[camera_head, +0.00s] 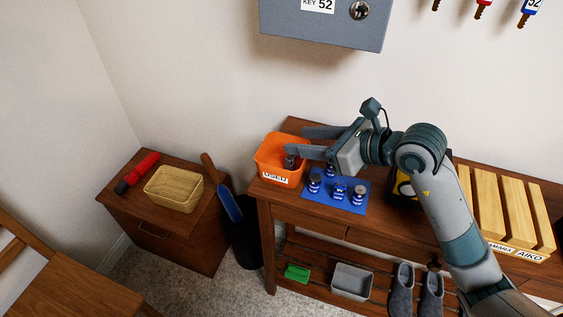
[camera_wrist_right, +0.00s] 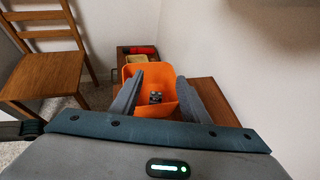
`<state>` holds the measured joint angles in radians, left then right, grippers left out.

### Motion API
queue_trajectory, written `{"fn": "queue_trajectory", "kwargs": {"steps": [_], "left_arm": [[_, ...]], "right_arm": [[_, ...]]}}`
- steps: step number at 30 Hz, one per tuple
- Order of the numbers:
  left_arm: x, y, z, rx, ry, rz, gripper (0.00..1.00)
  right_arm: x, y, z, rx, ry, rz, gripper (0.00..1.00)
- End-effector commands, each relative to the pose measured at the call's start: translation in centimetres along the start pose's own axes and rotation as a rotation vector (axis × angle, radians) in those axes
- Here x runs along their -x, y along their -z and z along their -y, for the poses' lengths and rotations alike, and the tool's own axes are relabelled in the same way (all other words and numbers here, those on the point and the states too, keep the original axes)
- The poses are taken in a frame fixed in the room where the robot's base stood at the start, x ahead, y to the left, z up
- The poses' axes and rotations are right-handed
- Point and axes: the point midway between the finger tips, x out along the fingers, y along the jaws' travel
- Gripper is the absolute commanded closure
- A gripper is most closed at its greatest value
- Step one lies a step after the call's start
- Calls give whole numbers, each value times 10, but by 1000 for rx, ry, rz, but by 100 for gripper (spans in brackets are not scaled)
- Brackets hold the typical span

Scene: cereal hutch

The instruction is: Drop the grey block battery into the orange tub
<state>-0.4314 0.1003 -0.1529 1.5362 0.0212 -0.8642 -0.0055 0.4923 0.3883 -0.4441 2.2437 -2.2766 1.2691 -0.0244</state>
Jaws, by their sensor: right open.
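The orange tub (camera_head: 268,158) stands at the left end of the wooden bench, with a white label on its front; it also shows in the right wrist view (camera_wrist_right: 143,72). A small grey and dark block, which looks like the grey block battery (camera_wrist_right: 155,97), shows inside the tub's outline between my fingers. In the head view, the battery (camera_head: 291,161) is just below a fingertip, near the tub's right rim. I cannot tell whether it rests on the tub floor. My right gripper (camera_head: 294,141) is open over the tub, its fingers apart on either side. My left gripper is out of view.
A blue mat (camera_head: 325,202) with several blue-and-white batteries lies right of the tub. A yellow-and-black item (camera_head: 403,187) and wooden slats (camera_head: 488,200) are farther right. A lower cabinet (camera_head: 178,235) at left holds a woven basket (camera_head: 174,202) and red flashlight (camera_head: 140,170). A key box (camera_head: 322,30) hangs above.

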Motion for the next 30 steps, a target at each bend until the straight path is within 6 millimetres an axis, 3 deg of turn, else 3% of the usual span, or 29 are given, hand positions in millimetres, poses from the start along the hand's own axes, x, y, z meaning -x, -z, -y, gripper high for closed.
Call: {"fn": "queue_trajectory", "kwargs": {"steps": [14, 21, 30], "left_arm": [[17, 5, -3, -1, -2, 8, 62], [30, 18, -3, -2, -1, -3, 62], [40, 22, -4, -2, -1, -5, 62]], "right_arm": [[86, 2, 1, 5, 4, -1, 58], [131, 2, 0, 4, 3, -1, 58], [158, 0, 0, 2, 1, 0, 58]]}}
